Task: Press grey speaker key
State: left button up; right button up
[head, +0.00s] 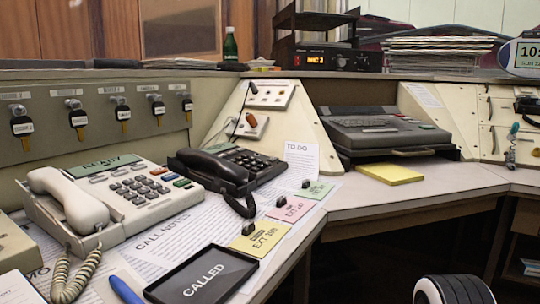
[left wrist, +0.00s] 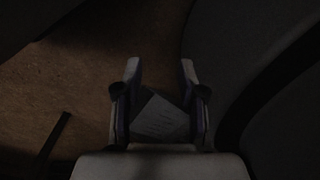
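A cream desk phone (head: 140,200) stands on the left of the console, its handset (head: 68,198) resting on its left side. Its display reads READY. Dark number keys (head: 140,188) fill its middle, a few grey keys (head: 118,174) lie below the display, and red, green and blue keys (head: 181,183) run along the right. Labels are too small to tell which is the speaker key. My left gripper (left wrist: 160,78) is open in the dark left wrist view, away from the phone. A pale sheet-like thing (left wrist: 160,118) shows between its fingers; I cannot tell its distance. My right gripper is not in view.
A black phone (head: 225,170) stands right of the cream one. A black CALLED tray (head: 203,272), a blue pen (head: 125,290) and coloured cards (head: 260,236) lie in front. A panel with hanging keys (head: 95,115) rises behind. The right desk has bare room beside a yellow pad (head: 390,174).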

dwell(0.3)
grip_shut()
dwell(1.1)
